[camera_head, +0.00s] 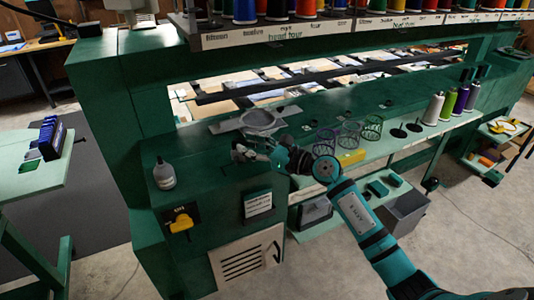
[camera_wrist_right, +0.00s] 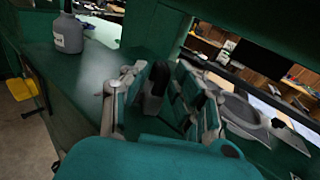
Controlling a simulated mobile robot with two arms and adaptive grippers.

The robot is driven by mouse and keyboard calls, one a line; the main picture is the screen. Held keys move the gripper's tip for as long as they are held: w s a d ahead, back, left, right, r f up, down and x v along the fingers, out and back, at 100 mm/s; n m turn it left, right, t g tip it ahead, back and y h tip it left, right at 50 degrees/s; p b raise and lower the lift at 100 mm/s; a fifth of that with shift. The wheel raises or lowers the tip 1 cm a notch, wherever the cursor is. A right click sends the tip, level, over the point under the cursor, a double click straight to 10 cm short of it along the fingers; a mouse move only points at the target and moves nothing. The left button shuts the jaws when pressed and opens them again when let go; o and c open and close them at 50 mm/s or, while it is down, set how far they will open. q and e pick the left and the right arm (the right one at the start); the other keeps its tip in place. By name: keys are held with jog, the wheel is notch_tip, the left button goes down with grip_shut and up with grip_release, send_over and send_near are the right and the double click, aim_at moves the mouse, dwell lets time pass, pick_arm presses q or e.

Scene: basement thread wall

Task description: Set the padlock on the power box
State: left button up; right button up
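The power box (camera_head: 180,218) is a dark panel with a yellow switch handle, low on the green machine's front at the left; its yellow part (camera_wrist_right: 20,90) also shows at the left edge of the wrist view. My right gripper (camera_head: 243,152) is over the machine's green top, to the right of and above the power box. In the wrist view its two fingers (camera_wrist_right: 156,100) stand apart. A small grey thing with a rounded black top (camera_wrist_right: 156,86) is between them; it may be the padlock, and contact is unclear. My left gripper is out of view.
A grey hoop frame (camera_head: 261,122) lies behind the gripper. Wire cups (camera_head: 348,134) and thread cones (camera_head: 433,109) stand to the right. A side table (camera_head: 35,177) is at the left.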

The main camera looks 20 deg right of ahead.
jog(key=b+v, duration=0.1)
jog(key=v, duration=0.4)
jog(key=shift+f, duration=0.15)
jog(key=shift+v, duration=0.8)
dwell(0.5)
jog(key=shift+o, duration=0.2)
dwell(0.7)
